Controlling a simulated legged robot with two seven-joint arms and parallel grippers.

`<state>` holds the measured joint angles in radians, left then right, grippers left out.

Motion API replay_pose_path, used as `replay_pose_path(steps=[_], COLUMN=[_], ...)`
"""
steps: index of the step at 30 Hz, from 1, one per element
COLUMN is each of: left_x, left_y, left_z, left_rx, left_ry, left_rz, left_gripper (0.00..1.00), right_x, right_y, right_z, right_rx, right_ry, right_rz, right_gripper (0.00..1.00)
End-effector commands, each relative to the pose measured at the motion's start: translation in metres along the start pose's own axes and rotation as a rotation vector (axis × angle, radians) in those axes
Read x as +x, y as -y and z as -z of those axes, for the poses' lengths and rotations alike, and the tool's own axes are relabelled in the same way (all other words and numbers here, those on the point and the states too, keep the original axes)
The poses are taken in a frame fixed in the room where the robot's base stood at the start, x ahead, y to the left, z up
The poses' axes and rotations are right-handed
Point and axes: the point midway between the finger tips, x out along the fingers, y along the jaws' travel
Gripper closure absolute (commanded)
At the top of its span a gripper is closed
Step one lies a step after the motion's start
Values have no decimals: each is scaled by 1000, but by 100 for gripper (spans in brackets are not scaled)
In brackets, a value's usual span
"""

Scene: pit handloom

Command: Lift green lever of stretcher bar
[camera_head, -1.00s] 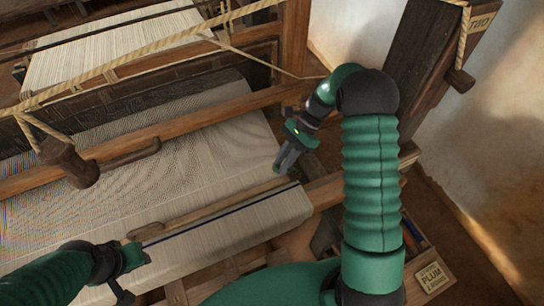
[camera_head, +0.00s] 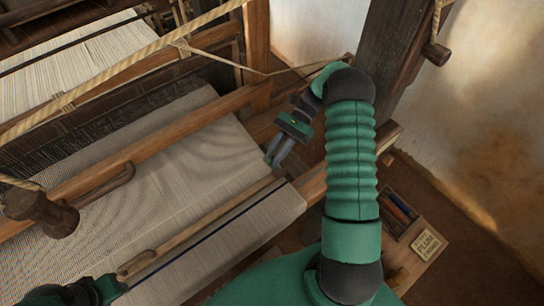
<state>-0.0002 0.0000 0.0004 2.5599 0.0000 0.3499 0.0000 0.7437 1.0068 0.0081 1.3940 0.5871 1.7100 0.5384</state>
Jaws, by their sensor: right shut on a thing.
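The stretcher bar (camera_head: 200,230) is a narrow wooden strip lying diagonally across the pale cloth (camera_head: 225,160), near its front edge. My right gripper (camera_head: 273,158) reaches down to the cloth's right edge, just beyond the bar's right end. My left gripper (camera_head: 108,290) is low at the left, near the bar's left end. Its fingers are mostly out of view.
A rope (camera_head: 120,68) runs above. A dark post (camera_head: 395,60) stands right of my arm. A box of coloured pieces (camera_head: 398,212) and a label (camera_head: 428,245) lie at lower right.

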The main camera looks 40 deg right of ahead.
Motion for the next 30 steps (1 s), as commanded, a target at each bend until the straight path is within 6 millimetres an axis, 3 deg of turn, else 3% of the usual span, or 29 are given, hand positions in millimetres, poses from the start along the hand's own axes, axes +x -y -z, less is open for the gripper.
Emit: replay_pose_path(steps=[5, 6, 10, 20, 26, 30], left_x=[0, 0, 0, 2, 27, 37], left_y=[0, 0, 0, 0, 0, 0], left_z=[0, 0, 0, -1, -6, -9], left_rx=[0, 0, -1, 0, 0, 0], left_ry=[0, 0, 0, 0, 0, 0], left_rz=[0, 0, 0, 0, 0, 0], left_gripper=[64, 64, 64, 64, 64, 64], right_x=[-2, -2, -2, -2, -16, 6], right_y=[-1, -1, -1, 0, -2, -27], right_z=[2, 2, 2, 1, -21, -36], right_rx=[3, 3, 3, 3, -1, 5], right_ry=[-10, -10, -9, -10, -13, -8], right_rz=[4, 4, 3, 3, 5, 3], right_gripper=[100, 78, 61, 60, 60, 60])
